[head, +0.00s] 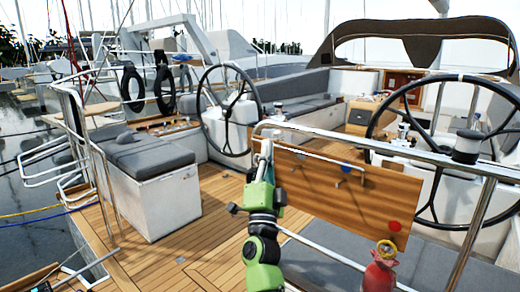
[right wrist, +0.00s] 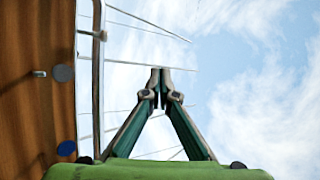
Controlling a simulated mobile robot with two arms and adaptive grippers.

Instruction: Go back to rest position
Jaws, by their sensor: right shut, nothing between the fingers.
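My right gripper (head: 266,148) points upward at the middle of the head view, at the end of my green and black arm. It stands beside the left end of a wooden panel. In the right wrist view, my right gripper (right wrist: 160,78) has its fingertips together with nothing between them, against the sky. My left gripper shows in neither view.
The wooden panel (head: 320,190) has a metal handle, a blue spot and a red spot. A steel rail (head: 390,152) runs above it. A red bottle (head: 380,272) stands below right. Two steering wheels (head: 229,109) and a grey-cushioned seat (head: 145,150) stand around open teak deck (head: 200,225).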

